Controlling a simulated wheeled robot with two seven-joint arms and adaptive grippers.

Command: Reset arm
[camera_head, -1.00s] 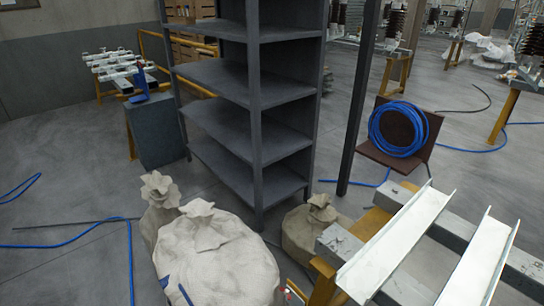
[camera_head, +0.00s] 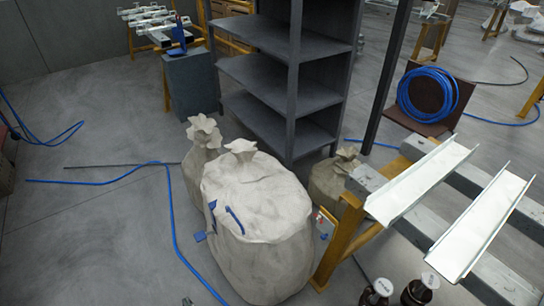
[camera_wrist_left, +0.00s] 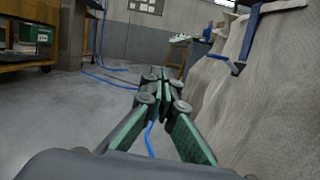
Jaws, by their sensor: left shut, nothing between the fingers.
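My left gripper (camera_wrist_left: 163,80) reaches forward in the left wrist view, its green-padded fingers closed together with nothing between them. It is beside a large pale sack (camera_wrist_left: 265,100), which fills the right of that view; I cannot tell whether they touch. In the head view only a small dark tip at the bottom edge may be this gripper (camera_head: 187,301), left of the large sack (camera_head: 255,225). Blue pieces (camera_head: 212,220) are on the sack's left side, and a blue bracket shows there in the wrist view (camera_wrist_left: 245,35).
A dark shelf unit (camera_head: 285,90) stands behind the sacks. A blue hose (camera_head: 170,210) crosses the floor at left, which is otherwise largely open.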

